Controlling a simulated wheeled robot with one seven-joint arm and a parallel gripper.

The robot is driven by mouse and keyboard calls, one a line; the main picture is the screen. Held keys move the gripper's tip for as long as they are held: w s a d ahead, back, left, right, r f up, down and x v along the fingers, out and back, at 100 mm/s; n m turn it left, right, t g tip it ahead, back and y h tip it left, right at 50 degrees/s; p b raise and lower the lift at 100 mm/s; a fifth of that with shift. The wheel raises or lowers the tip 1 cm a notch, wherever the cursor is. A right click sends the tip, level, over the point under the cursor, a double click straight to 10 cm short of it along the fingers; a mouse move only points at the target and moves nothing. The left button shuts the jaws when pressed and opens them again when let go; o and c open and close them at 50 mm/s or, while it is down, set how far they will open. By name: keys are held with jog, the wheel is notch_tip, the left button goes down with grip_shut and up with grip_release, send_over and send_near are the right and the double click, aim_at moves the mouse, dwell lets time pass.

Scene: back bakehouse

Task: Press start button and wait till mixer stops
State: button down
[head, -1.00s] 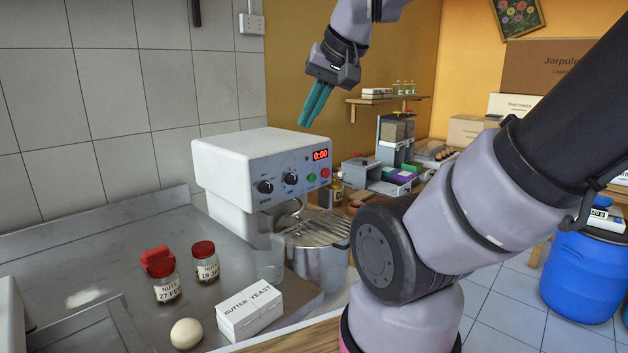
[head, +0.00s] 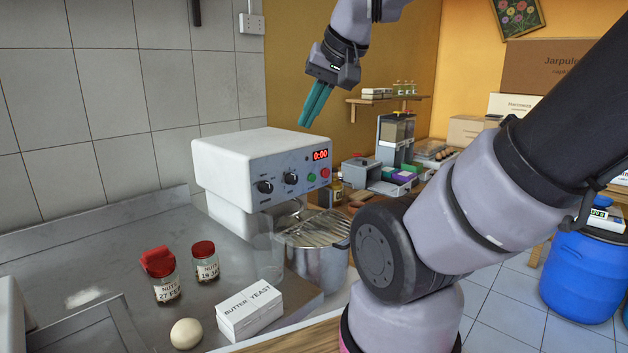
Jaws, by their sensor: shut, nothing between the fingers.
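The white mixer (head: 232,165) stands on the steel counter. Its front panel carries two black knobs, a green button (head: 311,177), a red button (head: 325,173) and a red display (head: 320,155) that reads 0:00. A steel bowl (head: 322,266) with a wire guard (head: 312,229) over it stands under the mixer head. My gripper (head: 306,122) is above the mixer's top, with its teal fingers together and pointing down. It is empty and appears apart from the mixer. Which button is the start button is not legible.
Two red-lidded nut jars (head: 168,286) (head: 207,267), a butter yeast box (head: 248,308), an egg-like ball (head: 186,333) and a clear glass (head: 270,268) are on the counter (head: 105,245). A blue barrel (head: 580,275) is at right. Shelves and boxes are behind.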

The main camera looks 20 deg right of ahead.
aim_at(313, 178)
dwell(0.3)
jog(key=w+d+f+t+h, duration=0.15)
jog(key=w+d+f, duration=0.25)
jog(key=w+d, duration=0.55)
jog(key=w+d+f+h, duration=0.3)
jog(key=w+d+f, duration=0.25)
jog(key=w, duration=0.75)
jog(key=w+d+f+n+t, duration=0.1)
jog(key=w+d+f, duration=0.4)
jog(key=f, duration=0.4)
jog(key=w+d+f+n+t, duration=0.1)
jog(key=w+d+f, duration=0.4)
jog(key=f, duration=0.5)
jog(key=shift+d+f+n+y, duration=0.15)
jog(key=shift+f+n+y, duration=0.15)
jog(key=shift+y, duration=0.15)
jog(key=w+a, duration=0.3)
jog(key=w, duration=0.5)
jog(key=shift+a, duration=0.15)
jog(key=shift+w, duration=0.1)
